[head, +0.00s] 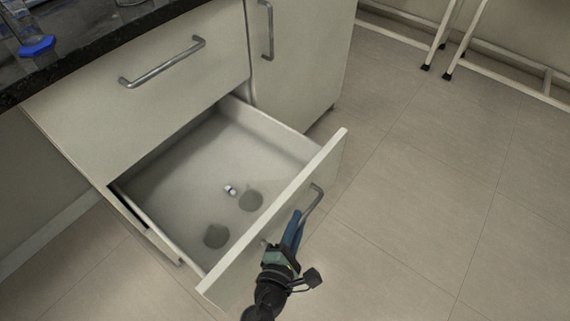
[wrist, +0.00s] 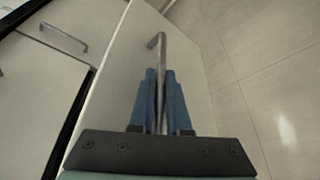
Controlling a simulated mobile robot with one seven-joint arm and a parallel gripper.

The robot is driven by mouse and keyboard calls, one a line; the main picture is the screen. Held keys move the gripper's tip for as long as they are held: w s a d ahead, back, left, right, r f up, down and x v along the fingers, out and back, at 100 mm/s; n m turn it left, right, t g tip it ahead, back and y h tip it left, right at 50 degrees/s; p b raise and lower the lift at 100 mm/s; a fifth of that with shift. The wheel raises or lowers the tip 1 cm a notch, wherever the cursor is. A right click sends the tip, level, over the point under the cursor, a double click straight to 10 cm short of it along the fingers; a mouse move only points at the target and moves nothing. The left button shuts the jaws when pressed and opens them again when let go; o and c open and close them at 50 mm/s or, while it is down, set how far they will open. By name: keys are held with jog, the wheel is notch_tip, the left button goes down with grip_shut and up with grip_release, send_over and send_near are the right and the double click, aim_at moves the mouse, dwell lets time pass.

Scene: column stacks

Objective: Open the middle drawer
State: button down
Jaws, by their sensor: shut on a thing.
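The drawer (head: 330,150) is pulled well out from the cabinet in the head view, below another closed drawer front. Its front also shows in the wrist view (wrist: 120,75). Its metal bar handle (head: 317,198) is on the outer face, and the handle (wrist: 160,50) runs between my blue fingers in the wrist view. My gripper (head: 296,222) is shut on this handle. Inside the drawer lies a small white and dark item (head: 230,189) near two dark round patches. Part of the handle is hidden by my fingers.
The closed drawer above has a bar handle (head: 162,62). A cabinet door (head: 290,50) stands beside it. A dark countertop (head: 75,55) holds a blue-based object (head: 37,46). White metal legs (head: 460,40) stand at upper right. The tiled floor (head: 430,180) at right is clear.

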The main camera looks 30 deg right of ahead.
jog(key=shift+s, duration=0.4)
jog(key=c, duration=0.9)
grip_release()
jog(key=shift+d, duration=0.1)
jog(key=p+v, duration=0.3)
jog(key=v, duration=1)
jog(key=shift+s, duration=0.15)
